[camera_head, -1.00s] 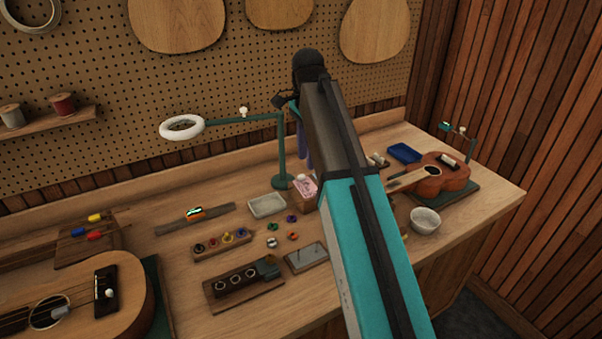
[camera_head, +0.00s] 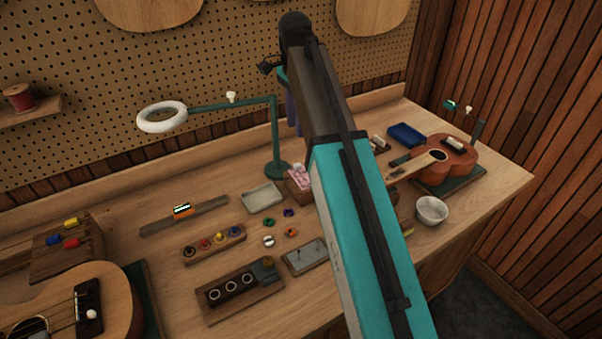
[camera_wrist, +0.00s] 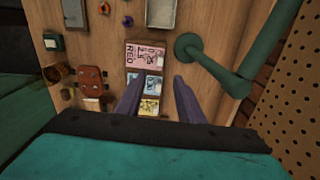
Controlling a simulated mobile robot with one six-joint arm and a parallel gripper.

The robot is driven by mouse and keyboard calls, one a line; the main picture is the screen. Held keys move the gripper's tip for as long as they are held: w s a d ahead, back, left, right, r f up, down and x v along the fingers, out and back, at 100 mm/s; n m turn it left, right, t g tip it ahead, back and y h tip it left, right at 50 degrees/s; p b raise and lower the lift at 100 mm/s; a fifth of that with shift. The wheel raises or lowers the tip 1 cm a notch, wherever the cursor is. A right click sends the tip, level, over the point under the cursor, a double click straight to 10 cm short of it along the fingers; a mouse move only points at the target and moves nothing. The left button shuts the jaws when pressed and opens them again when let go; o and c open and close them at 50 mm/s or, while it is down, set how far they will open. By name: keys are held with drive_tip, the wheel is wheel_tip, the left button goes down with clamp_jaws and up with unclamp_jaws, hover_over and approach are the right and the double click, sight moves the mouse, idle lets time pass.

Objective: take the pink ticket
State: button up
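The pink ticket (camera_wrist: 146,53) lies face up at one end of a row of tickets in the wrist view, with dark print on it. A blue ticket (camera_wrist: 154,85) and a yellow ticket (camera_wrist: 149,107) are beside it in the row. In the head view the pink ticket (camera_head: 299,180) shows at the top of a small wooden holder (camera_head: 295,195), partly hidden by my arm. My gripper (camera_wrist: 159,80) is open and empty. Its two purple fingers point toward the ticket row, apart from the pink ticket; the exact gap is unclear.
A green lamp stand (camera_head: 275,140) rises close behind the holder; its post (camera_wrist: 208,58) is right of the pink ticket in the wrist view. Pegboard (camera_head: 215,60) stands behind.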

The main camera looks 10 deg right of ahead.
drive_tip(key=shift+f, duration=0.1)
drive_tip(key=p, duration=0.2)
hover_over(298, 164)
drive_tip(key=shift+s+a+f, duration=0.1)
drive_tip(key=shift+a+f, duration=0.05)
drive_tip(key=shift+f, duration=1.8)
drive_tip(key=shift+a+f, duration=0.1)
drive_tip(key=shift+f, duration=2.2)
drive_tip(key=shift+d+f+p, duration=0.2)
drive_tip(key=shift+f+p, duration=0.7)
drive_tip(key=shift+f, duration=1.7)
drive_tip(key=shift+c, duration=0.4)
clamp_jaws()
